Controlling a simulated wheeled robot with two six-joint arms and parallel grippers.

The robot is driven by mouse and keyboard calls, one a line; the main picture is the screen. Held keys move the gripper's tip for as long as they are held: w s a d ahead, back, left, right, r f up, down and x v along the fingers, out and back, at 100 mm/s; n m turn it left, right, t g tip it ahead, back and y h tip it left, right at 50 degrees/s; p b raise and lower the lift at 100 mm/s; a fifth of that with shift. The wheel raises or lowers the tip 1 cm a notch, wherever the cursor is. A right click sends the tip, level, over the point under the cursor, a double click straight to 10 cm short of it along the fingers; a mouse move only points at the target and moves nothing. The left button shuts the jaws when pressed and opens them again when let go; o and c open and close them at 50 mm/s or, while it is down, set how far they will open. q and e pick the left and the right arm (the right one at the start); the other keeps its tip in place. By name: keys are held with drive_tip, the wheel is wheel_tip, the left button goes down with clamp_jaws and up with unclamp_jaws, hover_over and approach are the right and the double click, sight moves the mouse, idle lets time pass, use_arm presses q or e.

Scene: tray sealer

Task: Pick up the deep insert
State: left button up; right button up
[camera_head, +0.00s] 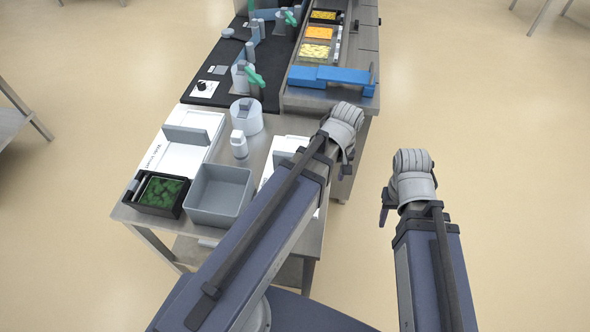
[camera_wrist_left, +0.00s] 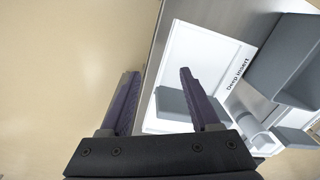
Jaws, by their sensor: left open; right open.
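The deep insert is a grey block (camera_wrist_left: 172,104) on a white board (camera_wrist_left: 204,48) labelled "Deep insert", seen in the left wrist view. My left gripper (camera_wrist_left: 159,72) is open above the board's edge, with the block showing between and behind its fingers, partly covered by the right-hand finger. No contact shows. My right gripper (camera_head: 385,207) is open and empty over the floor, right of the table.
A grey bin (camera_head: 218,201) stands beside a black tray of greens (camera_head: 160,192). Behind are another white board with a grey block (camera_head: 187,134), a white bottle (camera_head: 239,144) and a round canister (camera_head: 246,115). A blue-barred sealing station (camera_head: 331,76) stands farther back. Floor at right is clear.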

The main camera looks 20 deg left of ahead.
use_arm(q)
drive_tip(key=w+a+n, duration=0.2)
drive_tip(key=a+n, duration=0.2)
drive_tip(key=w+a+n, duration=0.1)
drive_tip(key=a+n, duration=0.3)
drive_tip(key=w+a+n, duration=0.2)
drive_tip(key=a+n, duration=0.2)
drive_tip(key=shift+w+f+n+h, duration=0.3)
drive_tip(key=shift+w+n+h, duration=0.05)
drive_tip(key=shift+n+h, duration=0.05)
drive_tip(key=shift+w+a+n, duration=0.1)
drive_tip(key=shift+a+n, duration=0.35)
drive_tip(key=shift+n, duration=0.15)
wheel_tip(320, 180, down, 3)
drive_tip(key=b, duration=0.3)
drive_tip(key=shift+r, duration=0.1)
drive_tip(key=f+b, duration=0.5)
drive_tip(key=shift+w+a+f, duration=0.1)
drive_tip(key=shift+a, duration=0.2)
clamp_jaws()
